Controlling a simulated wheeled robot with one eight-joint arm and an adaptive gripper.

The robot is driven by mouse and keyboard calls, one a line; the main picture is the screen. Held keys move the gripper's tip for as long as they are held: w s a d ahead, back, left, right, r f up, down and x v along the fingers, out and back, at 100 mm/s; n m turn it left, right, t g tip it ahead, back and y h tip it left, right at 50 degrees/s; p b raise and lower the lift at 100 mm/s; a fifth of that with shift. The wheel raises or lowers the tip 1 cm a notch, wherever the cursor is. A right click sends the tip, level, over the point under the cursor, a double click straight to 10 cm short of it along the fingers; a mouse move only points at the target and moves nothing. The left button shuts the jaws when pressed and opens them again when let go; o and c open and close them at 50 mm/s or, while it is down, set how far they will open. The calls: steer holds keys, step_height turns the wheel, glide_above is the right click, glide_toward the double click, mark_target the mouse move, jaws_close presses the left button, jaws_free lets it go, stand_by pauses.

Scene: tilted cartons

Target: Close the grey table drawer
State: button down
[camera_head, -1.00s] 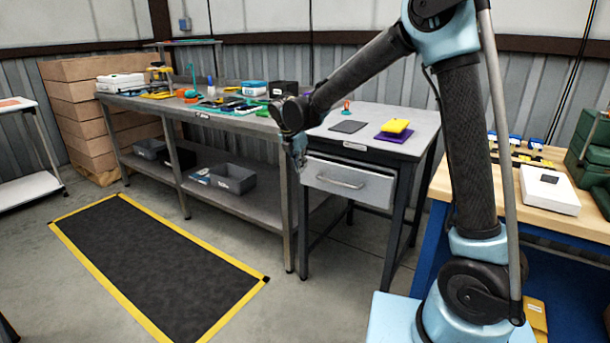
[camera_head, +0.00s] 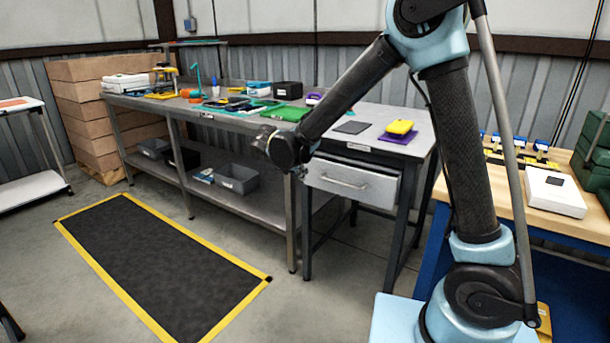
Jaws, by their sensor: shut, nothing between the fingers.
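The grey drawer (camera_head: 350,185) with a bar handle (camera_head: 344,184) is under the top of the small grey table (camera_head: 372,117). Its front stands out a little from the table frame, so it looks partly open. My gripper (camera_head: 300,172) is shut and empty, mostly hidden behind my dark wrist. It is close to the left edge of the drawer front; I cannot tell whether it touches.
A long workbench (camera_head: 235,120) with tools joins the table on the left. A yellow block on a purple pad (camera_head: 400,130) lies on the table. A wooden-topped bench (camera_head: 480,188) stands at right.

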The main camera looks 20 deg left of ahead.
steer(key=shift+w+d+f, duration=0.45)
steer(key=shift+w+f, duration=0.5)
steer(key=shift+w, duration=0.6)
steer(key=shift+w+d+f, duration=0.4)
steer(key=shift+w+f, duration=0.55)
steer(key=shift+w, duration=0.55)
steer(key=shift+w+d+f, duration=0.45)
steer(key=shift+w+f, duration=0.5)
steer(key=shift+w, duration=0.6)
steer(key=shift+w+a, duration=0.1)
